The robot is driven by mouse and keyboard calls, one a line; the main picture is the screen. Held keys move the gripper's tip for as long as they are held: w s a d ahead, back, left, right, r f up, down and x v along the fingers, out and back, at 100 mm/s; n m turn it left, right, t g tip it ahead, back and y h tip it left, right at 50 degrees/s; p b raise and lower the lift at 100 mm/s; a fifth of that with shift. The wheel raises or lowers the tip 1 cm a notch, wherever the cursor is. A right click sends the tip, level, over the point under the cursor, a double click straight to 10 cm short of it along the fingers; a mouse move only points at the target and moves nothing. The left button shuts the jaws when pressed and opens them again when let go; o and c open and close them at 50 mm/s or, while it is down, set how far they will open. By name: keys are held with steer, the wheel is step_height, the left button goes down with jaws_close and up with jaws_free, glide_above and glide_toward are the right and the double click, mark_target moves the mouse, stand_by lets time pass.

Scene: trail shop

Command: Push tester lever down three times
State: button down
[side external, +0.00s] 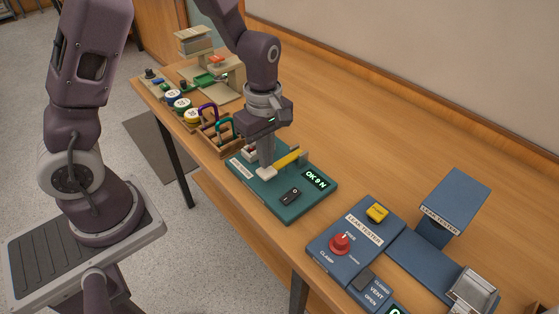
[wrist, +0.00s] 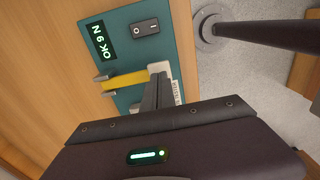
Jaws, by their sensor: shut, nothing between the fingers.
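The tester is a teal board (side external: 262,192) on the wooden table, with a yellow lever (side external: 287,157), a black rocker switch (side external: 290,196) and a lit display (side external: 315,180) reading "OK 9 N". The lever also shows in the wrist view (wrist: 128,79), with a pale pad (wrist: 160,67) at its free end. My gripper (side external: 266,168) is shut and empty, pointing down at the lever's free end. In the wrist view its fingertips (wrist: 159,78) overlap the pad; I cannot tell whether they touch it. The lever looks low, close to the board.
A blue leak tester (side external: 333,245) with a red knob (side external: 340,243) and yellow button (side external: 377,212) stands to the right. A wooden rack (side external: 208,136) with purple and teal carabiners stands behind my gripper at left. Bare table lies beyond the teal board.

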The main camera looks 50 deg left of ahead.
steer(key=shift+r, duration=2.5)
steer(key=shift+r, duration=0.15)
steer(key=s+r+m+t, duration=0.5)
steer(key=s+r+m, duration=0.9)
steer(key=s+m, duration=0.3)
steer(key=shift+s+d+r+m+t, duration=0.15)
steer(key=shift+d+r+m+t, duration=0.2)
steer(key=shift+m, duration=0.15)
